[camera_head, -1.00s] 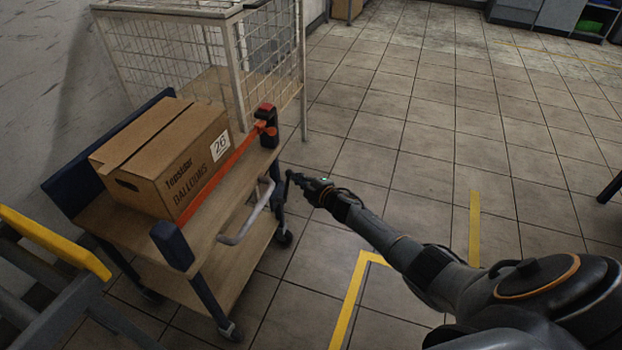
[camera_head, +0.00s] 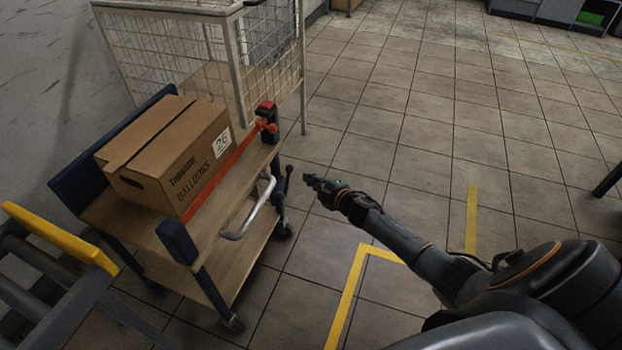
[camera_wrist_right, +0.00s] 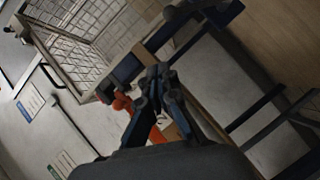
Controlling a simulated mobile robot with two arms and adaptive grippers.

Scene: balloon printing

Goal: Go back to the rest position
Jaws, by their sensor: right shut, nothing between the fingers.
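My right gripper (camera_head: 312,181) is at the end of my right arm, which reaches in from the lower right. It is shut and empty, held in the air just right of the cart's handle (camera_head: 252,208), apart from it. In the right wrist view its fingers (camera_wrist_right: 158,82) are together, with the cart's parts behind them. A brown cardboard box (camera_head: 160,165) marked "Balloons" sits on the top shelf of the wooden cart (camera_head: 215,210). A red-orange bar (camera_head: 222,172) runs along the shelf's front side. My left gripper does not show.
A wire cage cart (camera_head: 180,50) stands behind the wooden cart, against the wall side. A roller frame with a yellow edge (camera_head: 60,238) is at lower left. Yellow floor tape (camera_head: 350,290) lies under my arm. The tiled floor (camera_head: 450,110) to the right is clear.

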